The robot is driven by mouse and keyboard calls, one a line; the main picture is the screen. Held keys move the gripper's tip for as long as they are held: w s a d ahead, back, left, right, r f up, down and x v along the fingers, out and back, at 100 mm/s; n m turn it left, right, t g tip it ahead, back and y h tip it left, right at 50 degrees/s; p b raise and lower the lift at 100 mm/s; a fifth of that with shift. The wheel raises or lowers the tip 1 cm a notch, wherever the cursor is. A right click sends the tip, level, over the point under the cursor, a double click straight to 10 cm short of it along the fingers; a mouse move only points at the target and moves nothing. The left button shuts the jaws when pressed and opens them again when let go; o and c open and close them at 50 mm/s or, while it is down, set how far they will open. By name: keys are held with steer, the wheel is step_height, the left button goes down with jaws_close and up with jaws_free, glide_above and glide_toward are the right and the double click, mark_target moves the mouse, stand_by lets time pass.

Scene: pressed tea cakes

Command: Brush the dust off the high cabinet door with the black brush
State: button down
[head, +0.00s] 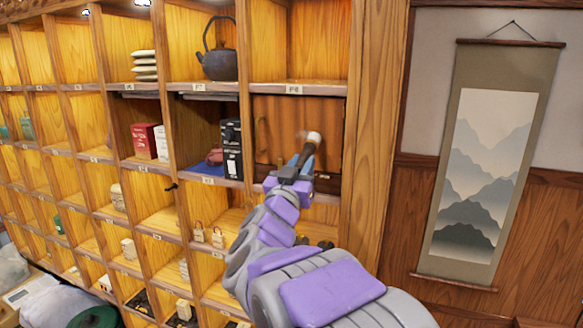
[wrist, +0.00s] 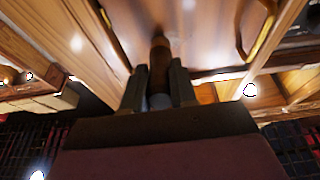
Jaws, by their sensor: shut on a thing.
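The high cabinet door (head: 285,112) is a closed brown wooden panel in the cell under the top right one, with a brass handle at its left. In the wrist view the door (wrist: 190,45) fills the upper middle. My gripper (head: 297,168) is in front of the door's lower right part, shut on the brush (head: 311,143). The brush is dark with a pale, rounded end, pointing up toward the door. In the wrist view my gripper (wrist: 158,88) grips the brush (wrist: 160,54) upright between both fingers. I cannot tell whether it touches the door. A faint pale smudge shows beside the brush.
The shelf wall (head: 167,210) has many open cells. A dark kettle (head: 217,62) stands in the cell up left of the door, and black boxes (head: 232,150) stand just left of it. A hanging scroll (head: 487,165) is on the right wall.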

steer(key=shift+s+d, duration=0.1)
steer(key=shift+d, duration=0.2)
steer(key=shift+p, duration=0.3)
steer(key=shift+a, duration=0.1)
steer(key=shift+w+a+r+p, duration=0.1)
steer(key=shift+w+a+p, duration=0.1)
steer(key=shift+a, duration=0.2)
steer(key=shift+w+a+r+p, duration=0.1)
steer(key=shift+a+p, duration=0.05)
steer(key=shift+a, duration=0.25)
steer(key=shift+w+a+f, duration=0.1)
steer(key=shift+w+a, duration=0.2)
steer(key=shift+a, duration=0.5)
steer(key=shift+w+a+f, duration=0.1)
steer(key=shift+w+a, duration=0.25)
steer(key=shift+a, duration=0.5)
steer(key=shift+w+a, duration=0.3)
steer(key=shift+a, duration=0.5)
steer(key=shift+s, duration=0.1)
steer(key=shift+s+a, duration=0.35)
steer(key=shift+s, duration=0.55)
steer(key=shift+s+a, duration=0.3)
steer(key=shift+s, duration=0.55)
steer(key=shift+s+a, duration=0.35)
steer(key=shift+s, duration=0.55)
